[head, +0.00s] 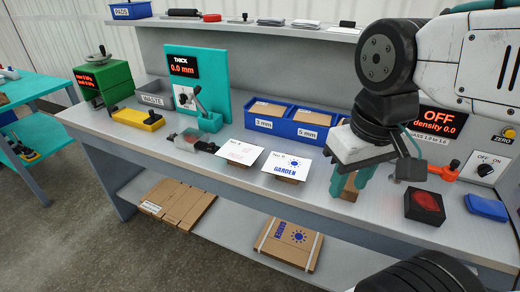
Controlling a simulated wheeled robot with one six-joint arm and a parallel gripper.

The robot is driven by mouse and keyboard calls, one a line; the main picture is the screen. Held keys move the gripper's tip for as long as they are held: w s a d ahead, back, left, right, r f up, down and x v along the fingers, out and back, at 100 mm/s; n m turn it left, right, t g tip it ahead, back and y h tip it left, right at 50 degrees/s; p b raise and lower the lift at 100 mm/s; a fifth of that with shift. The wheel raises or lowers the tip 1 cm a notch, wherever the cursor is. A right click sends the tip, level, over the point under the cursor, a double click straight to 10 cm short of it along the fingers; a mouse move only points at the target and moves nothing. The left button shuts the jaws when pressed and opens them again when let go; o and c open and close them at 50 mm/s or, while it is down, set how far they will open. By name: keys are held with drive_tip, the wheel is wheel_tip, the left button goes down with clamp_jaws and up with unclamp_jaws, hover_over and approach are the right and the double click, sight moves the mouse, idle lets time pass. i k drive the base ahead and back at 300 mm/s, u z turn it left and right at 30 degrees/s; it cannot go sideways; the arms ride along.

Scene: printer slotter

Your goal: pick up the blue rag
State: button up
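The blue rag (487,207) looks like a small, flat, folded blue pad. It lies on the right part of the grey bench top in the head view. My gripper (350,188) points down over the bench, well to the left of the rag and apart from it. A teal finger shows below its pale body, with a tan piece beside it. The arm's wrist hides much of the gripper, so I cannot tell its opening or whether it holds the tan piece.
A black block with a red top (425,207) stands just left of the rag. A density panel (437,120) and an on-off switch box (486,168) stand behind. Printed cards (287,165) and a blue bin (296,119) lie left of my gripper. The bench's front edge is near.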

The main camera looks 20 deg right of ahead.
sight(494, 210)
drive_tip(key=k, duration=0.95)
drive_tip(key=u, duration=1.05)
drive_tip(key=i, duration=0.8)
drive_tip(key=z, duration=2.95)
drive_tip(key=i, duration=0.5)
drive_tip(key=u, duration=0.05)
